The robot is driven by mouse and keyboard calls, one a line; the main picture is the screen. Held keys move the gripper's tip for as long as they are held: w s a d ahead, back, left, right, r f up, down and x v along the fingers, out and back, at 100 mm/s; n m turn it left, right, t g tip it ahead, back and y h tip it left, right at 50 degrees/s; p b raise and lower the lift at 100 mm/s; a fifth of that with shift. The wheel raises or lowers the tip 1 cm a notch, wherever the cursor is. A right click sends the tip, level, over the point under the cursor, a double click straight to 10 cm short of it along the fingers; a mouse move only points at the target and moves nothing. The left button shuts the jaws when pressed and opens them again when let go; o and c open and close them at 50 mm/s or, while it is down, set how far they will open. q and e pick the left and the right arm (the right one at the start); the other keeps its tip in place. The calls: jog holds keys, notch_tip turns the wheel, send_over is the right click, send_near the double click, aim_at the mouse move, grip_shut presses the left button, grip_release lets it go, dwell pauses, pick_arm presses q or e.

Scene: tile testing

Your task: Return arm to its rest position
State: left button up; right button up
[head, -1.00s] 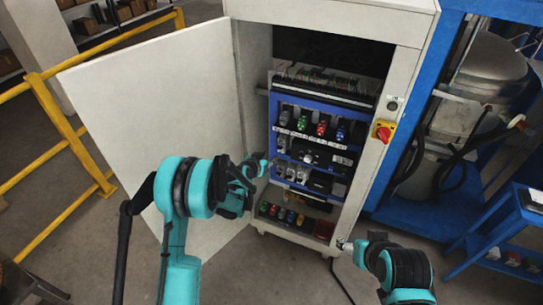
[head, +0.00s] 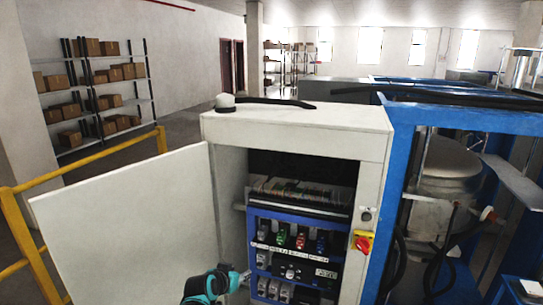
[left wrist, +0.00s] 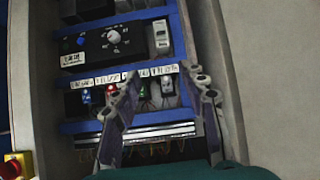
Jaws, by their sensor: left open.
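My left arm shows at the bottom of the head view, with its teal wrist and left gripper (head: 240,279) in front of the cabinet's opening. In the left wrist view the gripper's two grey fingers (left wrist: 163,80) are spread apart with nothing held between them. Behind them is a blue rack with a row of small coloured switches (left wrist: 112,90) and paper labels. A dark panel with a round knob (left wrist: 115,37) is above that row in this view. My right arm and gripper are out of view.
The cabinet (head: 300,128) stands open, its white door (head: 130,230) swung out left. A red-yellow rotary switch (head: 362,242) is on its right frame. A yellow railing (head: 85,160) is on the left. A blue frame (head: 405,165) with a metal tank (head: 445,175) stands right.

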pick_arm(q)
jog(key=s+a+r+n+g+y, duration=0.1)
jog(key=s+a+r, duration=0.15)
jog(key=s, duration=0.65)
jog(key=s+a+r+g+y, duration=0.1)
jog(key=s+r, duration=0.3)
jog(key=s, duration=0.5)
jog(key=s+a+f+n+g+y, duration=0.1)
jog(key=s+a+f, duration=0.2)
jog(key=s, duration=1.2)
jog(key=shift+n, duration=0.4)
